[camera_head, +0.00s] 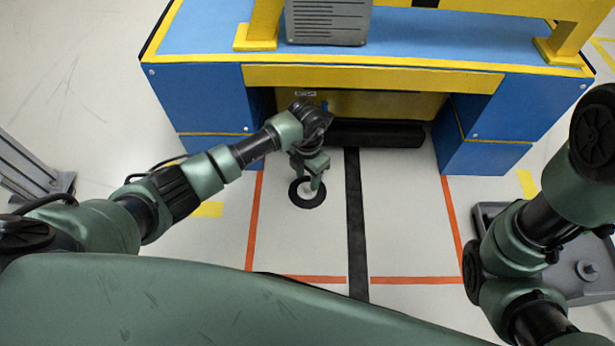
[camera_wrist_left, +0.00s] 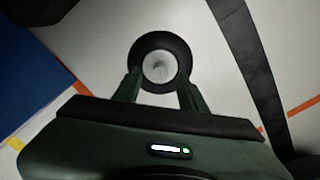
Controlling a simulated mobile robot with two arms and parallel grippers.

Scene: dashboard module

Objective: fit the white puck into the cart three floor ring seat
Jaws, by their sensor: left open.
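A black ring seat (camera_head: 307,204) lies flat on the pale floor in front of the blue and yellow bench. In the left wrist view the ring (camera_wrist_left: 143,51) encircles a pale round face (camera_wrist_left: 160,66), which looks like the white puck within the ring; whether it is fully seated cannot be told. My left gripper (camera_head: 313,182) points down over the ring. In the left wrist view its open fingers (camera_wrist_left: 159,82) stand apart on either side of the ring's near part, with nothing between them touching both. My right gripper is out of view.
The bench (camera_head: 210,98) stands just behind, with a dark bar (camera_head: 375,134) low under it. A black stripe (camera_head: 355,220) runs right of the ring, inside orange floor lines. A grey tray (camera_head: 577,292) lies at right. Floor in front of the ring is clear.

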